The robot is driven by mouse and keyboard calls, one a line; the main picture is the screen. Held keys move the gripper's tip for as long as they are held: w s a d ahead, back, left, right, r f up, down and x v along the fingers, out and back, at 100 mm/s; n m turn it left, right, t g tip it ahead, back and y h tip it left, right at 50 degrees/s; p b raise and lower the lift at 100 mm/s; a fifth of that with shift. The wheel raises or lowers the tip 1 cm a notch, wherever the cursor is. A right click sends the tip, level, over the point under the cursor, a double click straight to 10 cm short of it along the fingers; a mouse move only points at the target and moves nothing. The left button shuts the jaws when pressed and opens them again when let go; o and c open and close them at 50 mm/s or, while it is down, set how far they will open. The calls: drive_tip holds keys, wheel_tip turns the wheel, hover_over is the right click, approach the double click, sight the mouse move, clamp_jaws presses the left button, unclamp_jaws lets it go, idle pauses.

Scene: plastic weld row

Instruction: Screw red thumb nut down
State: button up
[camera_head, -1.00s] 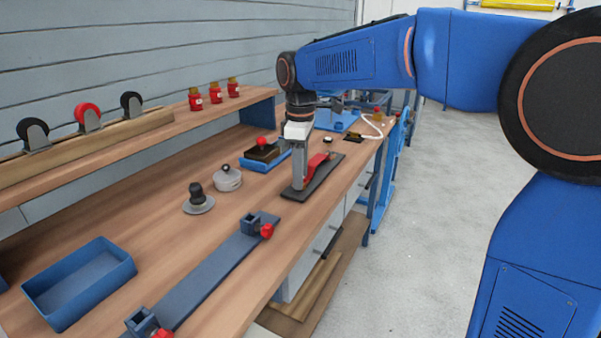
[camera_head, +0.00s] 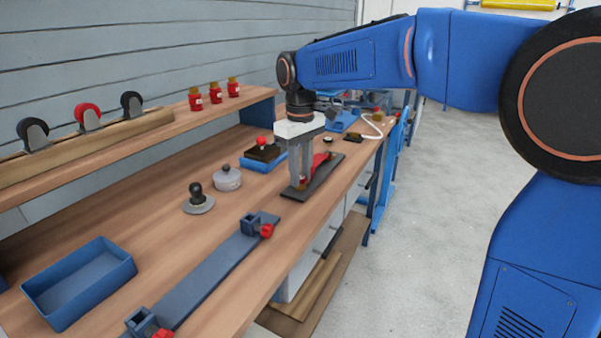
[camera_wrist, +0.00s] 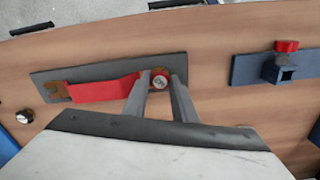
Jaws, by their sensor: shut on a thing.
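In the head view my gripper (camera_head: 301,184) stands over the near end of the dark plate (camera_head: 327,174), and the red bar (camera_head: 320,160) shows behind the fingers. The fingers hide the nut there. A brown forked piece lies at the bar's other end.
A blue-grey rail (camera_head: 205,277) with clamp blocks and red knobs lies nearer on the bench. A shelf (camera_head: 150,128) runs along the back.

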sight(301, 180)
drive_tip(key=m, duration=0.4)
drive_tip(key=o, duration=1.6)
drive_tip(key=shift+c, duration=0.2)
drive_tip(key=shift+r, duration=0.1)
drive_tip(key=shift+r, duration=3.35)
